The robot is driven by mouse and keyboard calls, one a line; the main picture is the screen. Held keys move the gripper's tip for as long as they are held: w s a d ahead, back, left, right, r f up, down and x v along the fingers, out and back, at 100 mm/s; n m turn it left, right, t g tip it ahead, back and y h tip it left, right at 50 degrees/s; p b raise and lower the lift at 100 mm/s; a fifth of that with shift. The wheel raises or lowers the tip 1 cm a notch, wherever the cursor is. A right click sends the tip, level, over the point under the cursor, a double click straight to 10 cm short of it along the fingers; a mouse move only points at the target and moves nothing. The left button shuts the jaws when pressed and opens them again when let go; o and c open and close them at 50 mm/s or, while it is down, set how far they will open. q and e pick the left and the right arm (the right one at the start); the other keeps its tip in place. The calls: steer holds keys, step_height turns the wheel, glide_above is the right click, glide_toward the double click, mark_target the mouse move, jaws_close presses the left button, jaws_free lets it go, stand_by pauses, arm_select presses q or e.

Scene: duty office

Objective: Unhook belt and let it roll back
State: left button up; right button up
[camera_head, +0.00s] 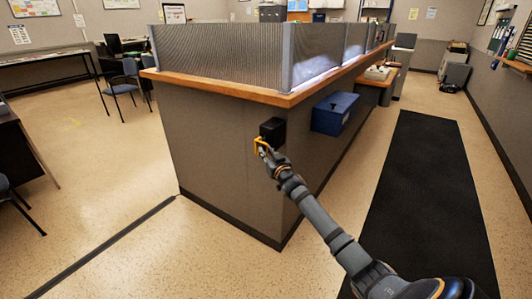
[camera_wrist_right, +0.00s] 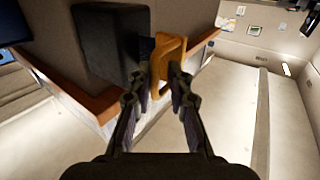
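A black box (camera_head: 272,131) is mounted on the grey counter side near its front corner. In the right wrist view the box (camera_wrist_right: 108,42) is at upper left. A yellow-orange end piece (camera_head: 257,146), which looks like the belt's end, is beside the box. In the right wrist view the end piece (camera_wrist_right: 168,58) sits between the fingers, with no clear gap on either side. My right gripper (camera_head: 263,149) appears shut on it; the fingertips (camera_wrist_right: 160,76) stand apart by about its width. No stretched belt shows. My left gripper is not in view.
A blue box (camera_head: 334,113) is on the counter side just right of the black box. The wood counter ledge (camera_head: 225,88) overhangs above. A black mat (camera_head: 428,190) lies along the right aisle. The floor at left (camera_head: 85,190) is mostly clear.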

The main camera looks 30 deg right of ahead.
steer(key=shift+w+a+r, duration=0.1)
steer(key=shift+a+r, duration=0.05)
steer(key=shift+r, duration=0.05)
steer(key=s+a, duration=0.2)
steer(key=s, duration=0.9)
steer(key=shift+s+a, duration=0.15)
steer(key=shift+s, duration=0.25)
